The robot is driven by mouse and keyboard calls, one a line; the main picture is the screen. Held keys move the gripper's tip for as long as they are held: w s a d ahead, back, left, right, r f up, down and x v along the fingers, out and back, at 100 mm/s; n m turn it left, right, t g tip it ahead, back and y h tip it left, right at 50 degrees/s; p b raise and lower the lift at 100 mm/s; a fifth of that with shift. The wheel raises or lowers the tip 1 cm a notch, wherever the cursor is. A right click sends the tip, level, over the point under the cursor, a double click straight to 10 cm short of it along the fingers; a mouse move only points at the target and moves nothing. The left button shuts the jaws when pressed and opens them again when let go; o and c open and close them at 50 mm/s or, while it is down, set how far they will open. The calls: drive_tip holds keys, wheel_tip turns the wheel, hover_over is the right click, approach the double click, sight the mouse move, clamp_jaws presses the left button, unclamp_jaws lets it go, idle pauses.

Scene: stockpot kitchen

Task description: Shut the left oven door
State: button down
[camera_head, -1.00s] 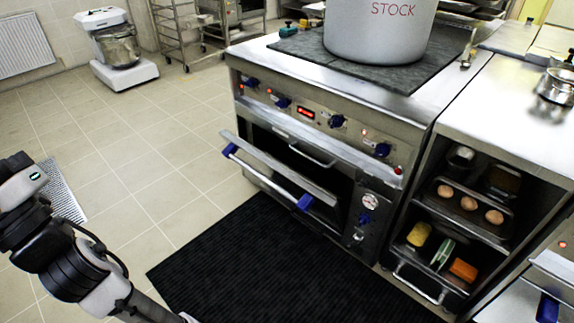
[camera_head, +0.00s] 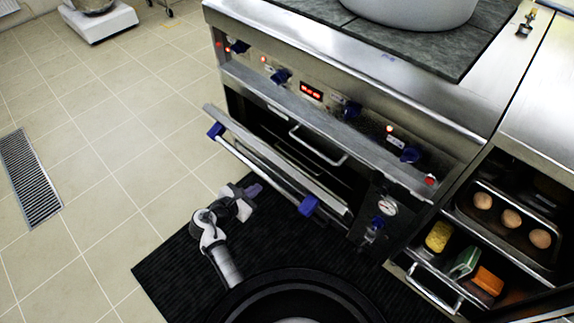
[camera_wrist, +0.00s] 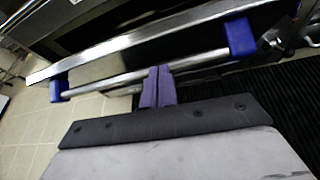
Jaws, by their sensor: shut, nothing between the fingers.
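The left oven door (camera_head: 281,158) hangs partly open, tilted out at its top edge from the stove front. A steel bar handle with blue end brackets (camera_head: 309,205) runs along its outer side. The dark oven opening shows behind it. My gripper (camera_head: 254,190) is low in front of the door, over the black mat, with its purple fingers pointing toward the door. In the wrist view, the shut fingers (camera_wrist: 157,86) are empty and overlap the middle of the handle bar (camera_wrist: 190,62). I cannot tell whether they touch it.
The stove's knob panel (camera_head: 310,93) is above the door, with a large pot (camera_head: 415,8) on top. An open shelf with eggs (camera_head: 510,219) and sponges (camera_head: 465,262) stands to the right.

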drive_tip(key=shift+n+g+h, duration=0.3)
drive_tip(key=shift+h, duration=0.2)
drive_tip(key=x, duration=0.4)
drive_tip(key=s+d+x, duration=0.1)
drive_tip(key=x, duration=0.6)
drive_tip(key=shift+d+f+b, duration=0.35)
drive_tip(key=shift+d+f, duration=0.05)
drive_tip(key=shift+f, duration=0.15)
